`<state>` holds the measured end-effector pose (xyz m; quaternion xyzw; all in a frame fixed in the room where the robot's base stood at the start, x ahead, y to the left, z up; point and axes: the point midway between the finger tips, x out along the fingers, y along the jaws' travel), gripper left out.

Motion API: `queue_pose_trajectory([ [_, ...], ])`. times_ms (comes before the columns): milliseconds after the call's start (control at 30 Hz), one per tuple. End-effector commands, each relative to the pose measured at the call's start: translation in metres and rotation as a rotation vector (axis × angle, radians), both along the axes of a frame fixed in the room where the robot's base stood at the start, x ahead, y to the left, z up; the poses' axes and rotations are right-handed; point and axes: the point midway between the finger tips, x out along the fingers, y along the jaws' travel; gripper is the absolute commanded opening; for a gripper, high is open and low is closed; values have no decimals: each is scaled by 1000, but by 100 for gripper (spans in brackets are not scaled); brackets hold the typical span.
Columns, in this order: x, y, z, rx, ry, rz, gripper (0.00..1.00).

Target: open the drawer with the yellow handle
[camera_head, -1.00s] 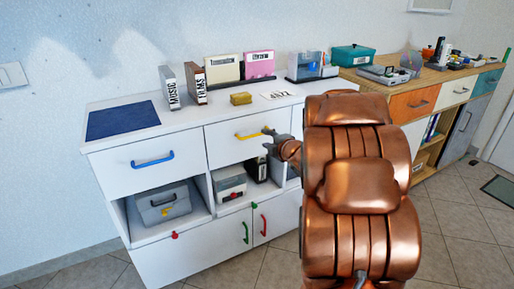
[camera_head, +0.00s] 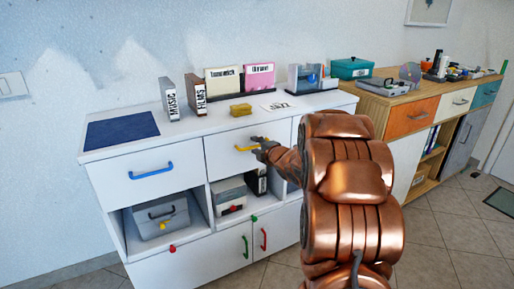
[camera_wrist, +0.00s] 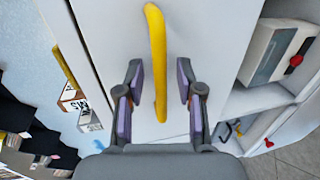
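The yellow handle (camera_head: 247,147) is on the white drawer (camera_head: 222,157) in the top row of the white cabinet, right of the drawer with the blue handle. The drawer front looks flush with the cabinet. In the wrist view the yellow handle (camera_wrist: 157,62) runs lengthwise, with its lower end between the two fingers of my gripper (camera_wrist: 158,92). The fingers are open, with a gap on both sides of the handle. In the head view my gripper (camera_head: 262,146) is at the handle's right end, partly hidden by my arm.
A blue-handled drawer (camera_head: 150,171) is on the left. Binders (camera_head: 196,95) and a small yellow box (camera_head: 241,111) stand on top. A wooden cabinet (camera_head: 410,102) is on the right.

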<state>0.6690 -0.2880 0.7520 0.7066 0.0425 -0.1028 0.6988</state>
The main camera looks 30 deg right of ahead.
Motion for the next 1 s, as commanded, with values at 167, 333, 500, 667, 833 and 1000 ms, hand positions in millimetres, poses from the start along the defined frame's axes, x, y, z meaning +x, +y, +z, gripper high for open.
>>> queue_pose_trajectory([
  [167, 1, 0, 0, 0, 1, 0, 37],
  [333, 0, 0, 0, 0, 1, 0, 26],
  [500, 0, 0, 0, 0, 1, 0, 9],
  [667, 0, 0, 0, 0, 1, 0, 0],
  [833, 0, 0, -1, 0, 1, 0, 0],
  [1000, 0, 0, -1, 0, 1, 0, 0],
])
